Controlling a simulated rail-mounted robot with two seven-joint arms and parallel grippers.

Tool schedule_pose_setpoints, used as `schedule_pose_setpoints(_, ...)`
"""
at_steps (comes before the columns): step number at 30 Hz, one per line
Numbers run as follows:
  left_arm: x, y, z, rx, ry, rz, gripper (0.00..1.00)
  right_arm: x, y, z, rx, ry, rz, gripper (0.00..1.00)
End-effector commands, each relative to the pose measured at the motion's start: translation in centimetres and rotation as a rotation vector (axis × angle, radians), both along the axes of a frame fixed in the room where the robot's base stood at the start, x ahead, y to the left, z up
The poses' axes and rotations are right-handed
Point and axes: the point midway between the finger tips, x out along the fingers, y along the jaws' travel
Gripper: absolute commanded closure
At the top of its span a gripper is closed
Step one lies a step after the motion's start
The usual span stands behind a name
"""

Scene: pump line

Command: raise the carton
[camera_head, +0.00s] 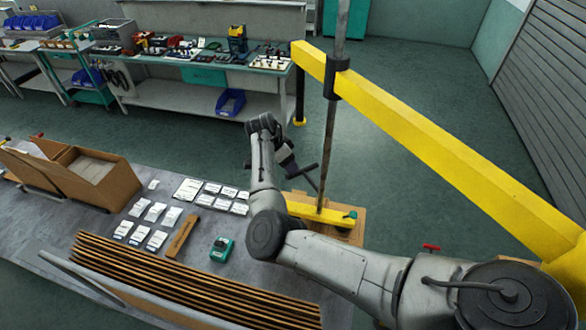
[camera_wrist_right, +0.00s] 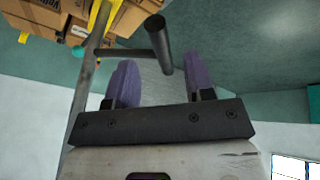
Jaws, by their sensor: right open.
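A brown carton (camera_head: 350,236) stands at the foot of a metal pole (camera_head: 328,150), partly hidden behind my right arm and under a yellow bar (camera_head: 315,212). Brown cartons (camera_wrist_right: 60,22) with print also show at the top of the right wrist view. A dark handle (camera_head: 308,168) sticks out from the pole; its rounded grip (camera_wrist_right: 160,45) shows between the two purple fingers in the right wrist view. My right gripper (camera_head: 292,166) is open around or just short of this grip; contact cannot be told. My left gripper is not in view.
A yellow beam (camera_head: 440,140) crosses the right side, joined to the pole. A grey bench (camera_head: 60,215) in front bears an open cardboard box (camera_head: 118,185), white packets, a green device (camera_head: 221,249) and brown sheets (camera_head: 180,285). Floor beyond is clear up to a workbench (camera_head: 190,72).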

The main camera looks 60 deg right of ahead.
Motion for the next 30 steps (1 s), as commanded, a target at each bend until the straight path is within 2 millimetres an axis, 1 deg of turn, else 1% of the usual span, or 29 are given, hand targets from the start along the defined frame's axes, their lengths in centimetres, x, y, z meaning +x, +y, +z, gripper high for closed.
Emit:
schedule_pose_setpoints(1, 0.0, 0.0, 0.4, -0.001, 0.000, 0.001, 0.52, -0.3, -0.2, -0.5, 0.001, 0.002, 0.000, 0.52)
schedule_pose_setpoints(4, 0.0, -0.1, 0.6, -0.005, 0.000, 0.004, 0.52, -0.7, -0.5, -1.7, 0.002, 0.002, 0.000, 0.52)
schedule_pose_setpoints(9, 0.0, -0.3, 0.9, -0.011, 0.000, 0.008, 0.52, -1.2, -0.9, -3.1, 0.001, 0.001, 0.001, 0.52)
schedule_pose_setpoints(15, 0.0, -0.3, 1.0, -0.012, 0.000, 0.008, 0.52, -1.4, -1.1, -3.7, 0.000, 0.000, 0.000, 0.52)
schedule_pose_setpoints(23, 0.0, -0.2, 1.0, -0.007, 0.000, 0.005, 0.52, -1.4, -1.1, -3.7, 0.000, -0.001, 0.000, 0.52)
schedule_pose_setpoints(30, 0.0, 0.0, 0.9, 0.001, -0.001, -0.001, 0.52, -1.4, -1.1, -3.7, 0.000, 0.000, 0.000, 0.74)
